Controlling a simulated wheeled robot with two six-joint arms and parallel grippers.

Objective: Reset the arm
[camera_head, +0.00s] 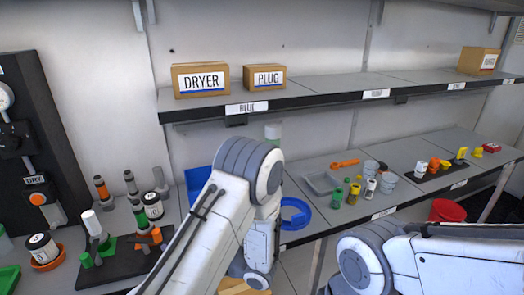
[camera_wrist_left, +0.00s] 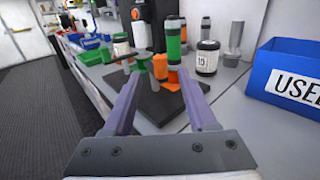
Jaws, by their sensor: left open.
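My left arm (camera_head: 215,215) comes up from the bottom of the head view and bends down at its elbow; its gripper is hidden there. In the left wrist view my left gripper (camera_wrist_left: 165,95) is open, its two purple fingers apart with nothing held between them. Past its fingertips stand a green and black cylinder (camera_wrist_left: 174,42) and an orange part (camera_wrist_left: 172,75) on a dark plate. My right arm (camera_head: 430,260) shows at the lower right of the head view; its gripper is out of view.
A blue bin (camera_wrist_left: 288,80) stands to the right of my left fingers. A shelf holds a DRYER box (camera_head: 201,80) and a PLUG box (camera_head: 264,77). A blue ring (camera_head: 294,213), a grey tray (camera_head: 321,182) and small bottles are on the counter; a red bucket (camera_head: 447,210) is at right.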

